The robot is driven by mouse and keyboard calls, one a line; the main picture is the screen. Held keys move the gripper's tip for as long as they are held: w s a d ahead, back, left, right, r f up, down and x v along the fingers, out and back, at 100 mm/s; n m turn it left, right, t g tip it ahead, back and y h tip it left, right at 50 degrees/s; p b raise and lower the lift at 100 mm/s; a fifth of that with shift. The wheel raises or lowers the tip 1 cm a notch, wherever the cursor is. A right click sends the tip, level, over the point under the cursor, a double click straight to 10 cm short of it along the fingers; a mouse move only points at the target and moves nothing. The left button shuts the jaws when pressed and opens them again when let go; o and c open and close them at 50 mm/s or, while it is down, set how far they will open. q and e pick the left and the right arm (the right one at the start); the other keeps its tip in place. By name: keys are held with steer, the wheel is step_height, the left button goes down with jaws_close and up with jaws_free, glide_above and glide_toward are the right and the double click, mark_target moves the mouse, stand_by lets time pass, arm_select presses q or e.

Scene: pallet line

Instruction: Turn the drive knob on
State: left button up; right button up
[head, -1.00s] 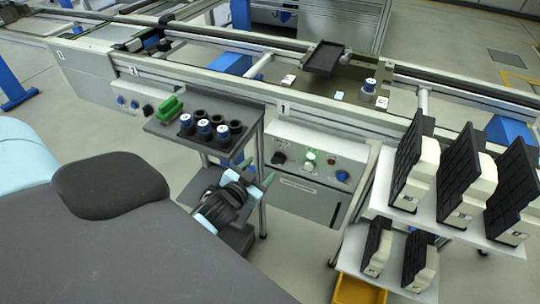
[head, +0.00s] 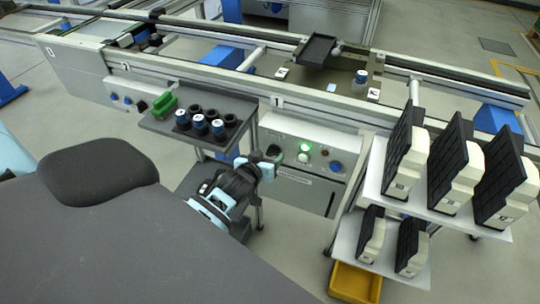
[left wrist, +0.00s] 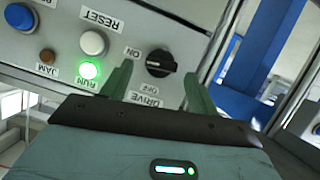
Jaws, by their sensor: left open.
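The black drive knob (left wrist: 160,63) is on the grey control panel (left wrist: 215,14), beside labels reading ON, OFF and DRIVE. Its grip bar lies roughly sideways in the left wrist view; I cannot tell exactly which label it points to. My left gripper (left wrist: 157,76) is open, its two green fingers on either side of the knob in that view, with visible gaps. In the head view my left gripper (head: 267,160) is in front of the panel and partly covers the knob (head: 273,150). My right gripper is not in view.
The panel also has a lit green RUN lamp (left wrist: 89,70), white RESET button (left wrist: 93,42), brown JAM lamp (left wrist: 47,55) and blue button (left wrist: 20,16). A shelf (head: 160,127) with dark cups and a green item stands left. A white rack (head: 385,203) stands right.

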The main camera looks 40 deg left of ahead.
arm_select(q)
steer(key=shift+x, duration=0.8)
steer(key=c, duration=1)
steer(key=shift+d+r+m+p, duration=0.1)
steer(key=shift+r+m+p, duration=0.1)
steer(key=shift+m+p, duration=0.2)
steer(key=shift+f+m+y, duration=0.15)
steer(key=shift+m+y, duration=0.15)
steer(key=shift+y, duration=0.1)
steer(key=o, duration=1)
